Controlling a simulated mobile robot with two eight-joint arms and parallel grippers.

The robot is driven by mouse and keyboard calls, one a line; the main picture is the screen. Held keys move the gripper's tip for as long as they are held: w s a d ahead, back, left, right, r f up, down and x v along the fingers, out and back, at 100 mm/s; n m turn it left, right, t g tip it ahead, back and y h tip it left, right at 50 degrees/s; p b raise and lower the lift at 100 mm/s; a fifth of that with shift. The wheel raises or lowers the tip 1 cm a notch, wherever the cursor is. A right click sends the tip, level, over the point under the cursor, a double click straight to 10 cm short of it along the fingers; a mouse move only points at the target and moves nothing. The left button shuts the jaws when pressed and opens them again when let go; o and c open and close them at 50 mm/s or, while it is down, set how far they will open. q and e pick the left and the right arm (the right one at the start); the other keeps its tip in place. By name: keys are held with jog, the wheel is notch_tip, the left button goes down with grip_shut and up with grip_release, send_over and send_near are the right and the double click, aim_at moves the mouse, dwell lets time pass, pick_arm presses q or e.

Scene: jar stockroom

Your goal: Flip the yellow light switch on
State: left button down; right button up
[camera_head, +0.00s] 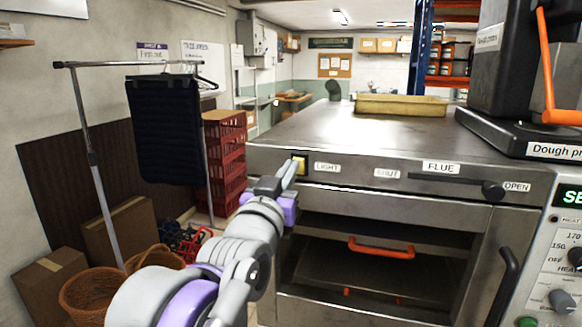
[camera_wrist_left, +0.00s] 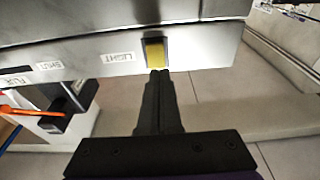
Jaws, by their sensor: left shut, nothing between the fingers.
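The yellow light switch (camera_head: 300,163) sits at the left end of the steel oven's front panel, beside the label LIGHT. It also shows in the left wrist view as a yellow rocker in a dark frame (camera_wrist_left: 155,51). My left gripper (camera_head: 288,178) is shut and empty. Its fingertips (camera_wrist_left: 158,74) are right at the switch's edge in the wrist view; I cannot tell whether they touch it. The fingers partly cover the switch's side in the head view. My right gripper is not in view.
The oven (camera_head: 390,133) has a flue slider with a dark knob (camera_head: 492,190) and an orange-handled door (camera_head: 380,247) below the panel. A clothes rack (camera_head: 90,160), red crates (camera_head: 226,150) and wicker baskets (camera_head: 90,298) stand at the left.

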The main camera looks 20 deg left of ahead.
pick_arm(q)
jog(key=shift+w+r, duration=0.1)
jog(key=shift+w, duration=0.5)
